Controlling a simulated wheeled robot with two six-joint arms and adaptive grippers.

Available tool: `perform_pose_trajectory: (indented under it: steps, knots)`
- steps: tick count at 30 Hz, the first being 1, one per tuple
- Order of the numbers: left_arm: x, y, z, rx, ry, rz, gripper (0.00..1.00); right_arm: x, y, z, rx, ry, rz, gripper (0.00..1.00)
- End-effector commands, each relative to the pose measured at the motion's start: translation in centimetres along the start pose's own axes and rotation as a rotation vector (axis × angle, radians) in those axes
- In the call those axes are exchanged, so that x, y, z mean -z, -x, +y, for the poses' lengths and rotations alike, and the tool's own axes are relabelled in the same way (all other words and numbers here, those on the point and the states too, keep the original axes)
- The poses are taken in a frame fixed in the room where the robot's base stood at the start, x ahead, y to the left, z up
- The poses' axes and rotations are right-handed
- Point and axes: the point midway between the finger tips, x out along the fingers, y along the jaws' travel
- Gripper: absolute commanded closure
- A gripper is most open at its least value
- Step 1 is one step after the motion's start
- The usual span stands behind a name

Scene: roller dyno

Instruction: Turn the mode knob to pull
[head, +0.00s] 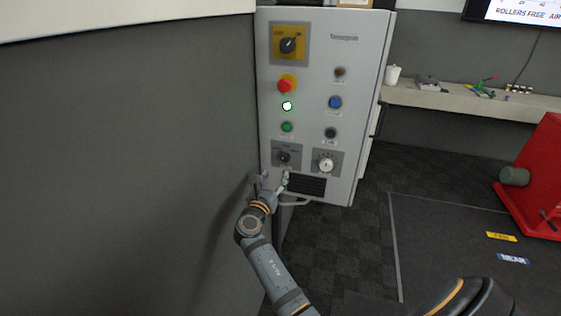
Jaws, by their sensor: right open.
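A light grey control cabinet (311,75) stands at the upper middle of the head view. A small black rotary knob (284,157) on a dark square plate sits low on the left of its front; this looks like the mode knob. The labels around it are too small to read, so I cannot tell its setting. My right gripper (272,181) is open and empty just below the knob, at the cabinet's lower left, with its fingers pointing up. It appears apart from the knob. My left gripper is not in view.
A white dial (326,164) sits right of the knob, a vent grille (307,185) below. Above are several buttons, a red stop button (287,84) and a yellow-plated switch (288,44). A grey wall (130,160) fills the left. A red machine (540,175) stands right.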

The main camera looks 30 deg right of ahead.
Motion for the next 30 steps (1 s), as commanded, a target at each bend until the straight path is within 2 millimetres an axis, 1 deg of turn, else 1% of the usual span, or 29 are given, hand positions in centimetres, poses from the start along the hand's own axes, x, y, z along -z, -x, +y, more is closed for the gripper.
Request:
perform_pose_trajectory:
  steps: [3, 9, 12, 15, 19, 25, 30]
  knots:
    - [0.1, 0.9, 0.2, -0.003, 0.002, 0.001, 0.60, -0.6, -2.2, -0.2, 0.003, 0.003, -0.006, 0.44]
    - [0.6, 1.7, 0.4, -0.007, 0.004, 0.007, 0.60, -0.9, -5.8, -0.1, 0.000, 0.000, -0.009, 0.44]
    - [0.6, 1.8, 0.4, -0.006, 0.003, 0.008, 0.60, -0.8, -7.2, -0.1, 0.000, -0.001, -0.009, 0.44]
    - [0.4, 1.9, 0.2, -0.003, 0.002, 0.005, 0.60, -0.8, -8.2, -0.1, 0.001, -0.001, -0.009, 0.44]
    - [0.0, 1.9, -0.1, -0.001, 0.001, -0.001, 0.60, -0.7, -8.7, -0.1, 0.000, -0.003, -0.008, 0.44]
    - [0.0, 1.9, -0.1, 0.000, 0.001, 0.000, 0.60, -0.6, -8.6, -0.1, 0.000, -0.003, -0.008, 0.44]
    - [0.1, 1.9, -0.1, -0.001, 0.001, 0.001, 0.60, -0.6, -8.6, -0.1, 0.000, -0.003, -0.008, 0.67]
